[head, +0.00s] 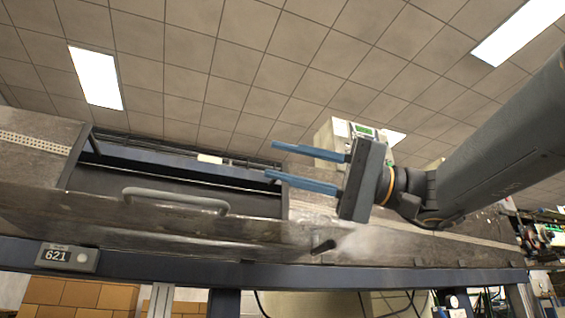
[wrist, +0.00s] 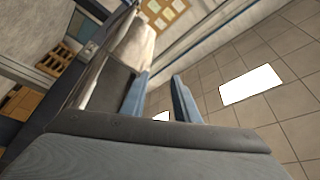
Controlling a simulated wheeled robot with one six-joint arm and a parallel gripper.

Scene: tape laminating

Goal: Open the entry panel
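The entry panel (head: 240,228) is on the worn grey machine at the left of the head view. A pale bar handle (head: 175,201) stands out from it. Behind the handle is a dark recessed section (head: 150,180); I cannot tell how far the panel is open. My gripper (head: 271,160) is open, its two blue fingers apart and pointing left. It is up and to the right of the handle, apart from it, with nothing between the fingers. In the wrist view my gripper (wrist: 160,77) is also empty. I cannot make out the handle there.
A small box marked 621 (head: 68,257) is on the dark blue frame rail (head: 200,270). A short dark lever (head: 323,247) sticks out right of the panel. A pale machine with a green display (head: 364,131) stands behind my gripper. Cardboard boxes (head: 80,297) are below left.

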